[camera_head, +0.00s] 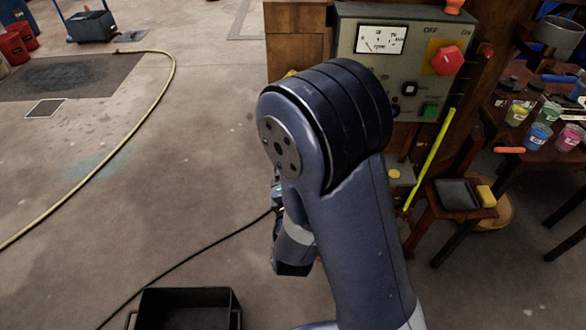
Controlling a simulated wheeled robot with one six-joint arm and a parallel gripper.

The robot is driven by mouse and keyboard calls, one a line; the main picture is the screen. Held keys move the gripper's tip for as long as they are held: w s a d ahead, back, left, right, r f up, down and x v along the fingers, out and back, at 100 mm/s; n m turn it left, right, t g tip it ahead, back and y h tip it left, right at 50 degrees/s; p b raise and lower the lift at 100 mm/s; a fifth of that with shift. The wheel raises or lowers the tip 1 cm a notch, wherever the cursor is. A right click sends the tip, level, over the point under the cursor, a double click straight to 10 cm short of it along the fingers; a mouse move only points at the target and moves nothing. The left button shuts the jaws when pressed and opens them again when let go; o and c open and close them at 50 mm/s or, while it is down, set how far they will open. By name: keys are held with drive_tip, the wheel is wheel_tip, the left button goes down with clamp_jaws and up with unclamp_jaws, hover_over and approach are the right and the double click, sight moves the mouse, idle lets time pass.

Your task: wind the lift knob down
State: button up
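No part I can surely call the lift knob shows. A grey control box (350,18) stands at top right with an rpm meter (381,40). A red knob (447,61) sits on a yellow plate near the word OFF; I cannot tell whether it belongs to the lift. Below are a black button or switch (409,89) and a green button (429,110). My arm rises through the middle and hides the box's lower left and what lies behind. A wrist part shows left of my arm, but my gripper's fingers do not show.
A yellow-green stick (431,158) leans below the box. A small stand (452,211) holds a dark tray and a yellow block. A table (500,122) with paint cups is at right. A black crate (186,293) and cable lie at front left. A hose (140,118) crosses open floor.

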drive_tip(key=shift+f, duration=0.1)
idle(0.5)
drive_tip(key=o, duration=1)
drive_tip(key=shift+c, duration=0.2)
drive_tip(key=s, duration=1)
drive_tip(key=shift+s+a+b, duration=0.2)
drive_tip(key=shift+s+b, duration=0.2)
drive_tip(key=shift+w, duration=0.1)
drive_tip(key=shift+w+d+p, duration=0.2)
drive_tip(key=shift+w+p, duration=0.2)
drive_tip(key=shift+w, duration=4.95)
